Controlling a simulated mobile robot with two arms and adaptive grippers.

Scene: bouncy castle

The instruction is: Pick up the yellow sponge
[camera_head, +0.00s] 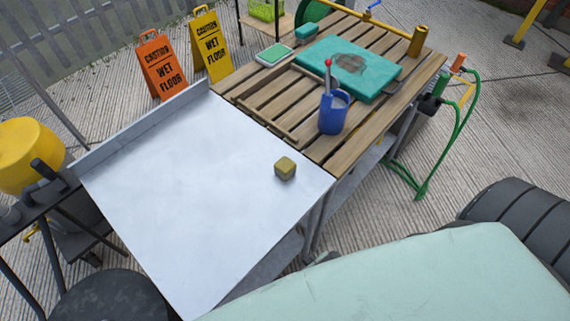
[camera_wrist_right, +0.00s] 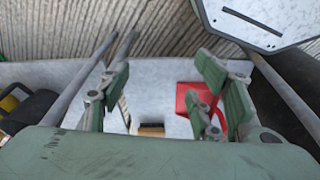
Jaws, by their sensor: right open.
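The yellow sponge (camera_head: 285,169) is a small olive-yellow block in the head view. It sits on the white tabletop (camera_head: 190,190), near its right edge. My right gripper (camera_wrist_right: 163,105) shows in the right wrist view with its green fingers wide apart and nothing held between them. A small tan shape (camera_wrist_right: 151,131) shows low between the fingers, partly hidden by the gripper body; I cannot tell whether it is the sponge. Neither gripper shows in the head view.
A blue mug (camera_head: 333,112) and a teal pad (camera_head: 348,68) are on the slatted wooden top. Orange (camera_head: 161,66) and yellow (camera_head: 210,45) caution signs stand behind. A red object (camera_wrist_right: 198,108) shows beyond the right fingers. Most of the white tabletop is clear.

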